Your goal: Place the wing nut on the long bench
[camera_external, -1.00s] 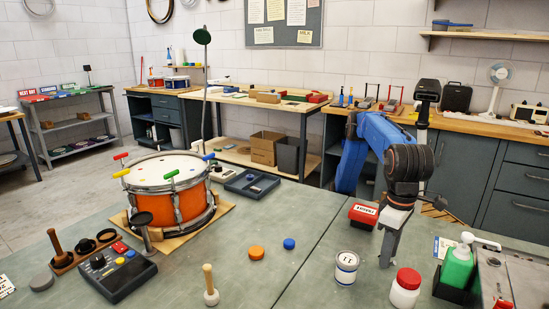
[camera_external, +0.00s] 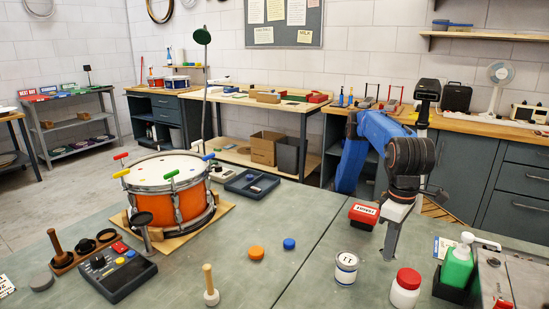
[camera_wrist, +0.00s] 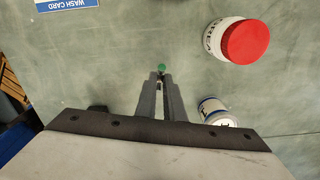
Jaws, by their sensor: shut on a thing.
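My gripper (camera_external: 389,256) is above or on the grey-green worktop (camera_external: 325,265), right of the white tin and behind the red-lidded jar; I cannot tell its exact height. In the wrist view my gripper (camera_wrist: 161,77) has its two fingers close together, with a small green thing (camera_wrist: 161,67) at the tips. I take this to be the wing nut; its shape is mostly hidden and too small to make out. It does not show in the outside view. A wooden-topped bench (camera_external: 235,98) stands along the back wall; I cannot tell which surface is the long bench.
A white tin (camera_external: 346,268) and a red-lidded jar (camera_external: 405,288) stand close to my gripper. A red box (camera_external: 363,214) lies behind it, a green bottle (camera_external: 457,267) to its right. An orange drum (camera_external: 172,205) is at left. The worktop's middle is partly clear.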

